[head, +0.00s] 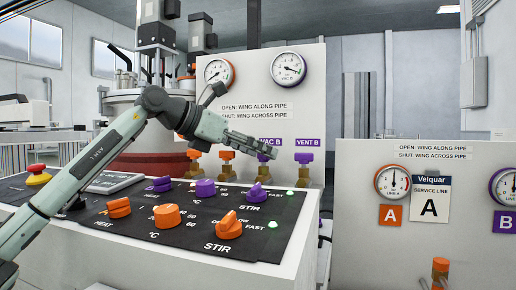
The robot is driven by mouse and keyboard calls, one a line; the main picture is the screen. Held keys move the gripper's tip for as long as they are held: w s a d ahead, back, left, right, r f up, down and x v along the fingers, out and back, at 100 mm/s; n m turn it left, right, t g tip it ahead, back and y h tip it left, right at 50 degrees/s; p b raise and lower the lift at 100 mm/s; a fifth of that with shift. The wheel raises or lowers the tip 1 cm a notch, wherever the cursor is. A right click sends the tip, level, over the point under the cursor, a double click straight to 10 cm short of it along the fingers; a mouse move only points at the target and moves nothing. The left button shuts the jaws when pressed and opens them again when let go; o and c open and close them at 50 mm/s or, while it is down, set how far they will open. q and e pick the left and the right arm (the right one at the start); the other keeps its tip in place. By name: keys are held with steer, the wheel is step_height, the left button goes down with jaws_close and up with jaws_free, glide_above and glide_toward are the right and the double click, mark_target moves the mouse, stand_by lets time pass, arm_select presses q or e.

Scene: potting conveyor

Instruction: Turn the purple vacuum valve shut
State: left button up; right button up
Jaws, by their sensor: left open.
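The purple vacuum valve (263,158) stands under the "VAC B" label on the white valve panel, on a brass fitting. Only part of its purple wing shows below the gripper, so I cannot tell whether the wing lies along or across the pipe. My left gripper (266,149) reaches in from the left, just in front of or at the valve. Its jaws are open; contact with the wing cannot be made out. My right gripper is not in view.
The purple "VENT B" valve (304,158) is close on the right, and orange valves (227,156) stand on the left. Below is a black control panel (190,235) with orange and purple knobs. Two gauges (289,68) sit above. A red emergency button (38,175) is at far left.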

arm_select(q)
steer(key=shift+w+d+f, duration=0.15)
steer(key=shift+d, duration=0.1)
steer(key=c, duration=1.2)
